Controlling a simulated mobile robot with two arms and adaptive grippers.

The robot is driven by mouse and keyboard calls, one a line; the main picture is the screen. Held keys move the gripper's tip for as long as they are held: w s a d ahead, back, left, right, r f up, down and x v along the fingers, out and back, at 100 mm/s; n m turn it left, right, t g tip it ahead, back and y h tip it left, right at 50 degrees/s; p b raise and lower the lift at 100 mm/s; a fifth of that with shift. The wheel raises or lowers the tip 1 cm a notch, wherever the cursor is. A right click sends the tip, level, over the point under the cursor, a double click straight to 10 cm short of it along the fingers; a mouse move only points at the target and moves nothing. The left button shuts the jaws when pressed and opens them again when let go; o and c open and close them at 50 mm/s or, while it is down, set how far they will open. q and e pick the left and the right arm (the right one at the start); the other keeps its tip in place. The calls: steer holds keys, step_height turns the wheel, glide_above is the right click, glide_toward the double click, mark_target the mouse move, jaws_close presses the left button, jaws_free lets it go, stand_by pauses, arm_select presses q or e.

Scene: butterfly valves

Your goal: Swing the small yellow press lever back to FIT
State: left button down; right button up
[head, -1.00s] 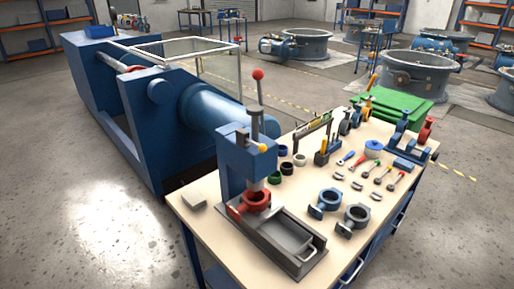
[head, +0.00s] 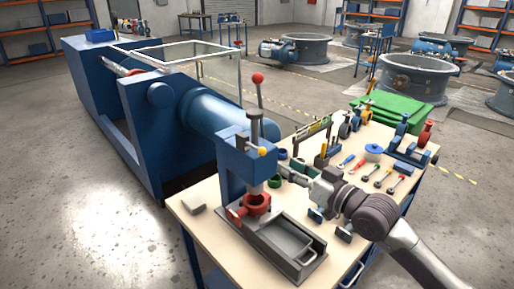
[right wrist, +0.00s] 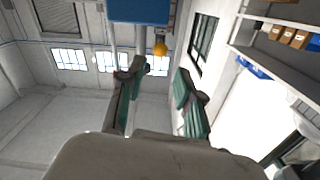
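The small yellow knob (head: 262,152) of the press lever sits on the front of the blue press head (head: 233,150). It also shows in the right wrist view (right wrist: 160,48), just below the blue press head (right wrist: 138,10), beyond and roughly between my fingertips. My right gripper (head: 281,170) is to the right of the press and a little below the knob. In the right wrist view its fingers (right wrist: 161,73) are apart with nothing between them. A FIT mark cannot be made out. My left gripper is not in view.
A tall lever with a red ball (head: 257,78) rises from the press. A red ring part (head: 257,203) is under the ram, above a grey tray (head: 284,241). Tools and rings lie on the bench right of the press, partly behind my right arm. A large blue machine (head: 150,125) stands behind.

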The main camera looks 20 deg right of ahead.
mark_target(256, 147)
steer(key=p+x, duration=0.2)
steer(key=x, duration=0.9)
steer(key=shift+a+r+p, duration=0.1)
steer(key=shift+p, duration=0.3)
steer(key=shift+w+a, duration=0.2)
steer(key=shift+w, duration=0.35)
jaws_close()
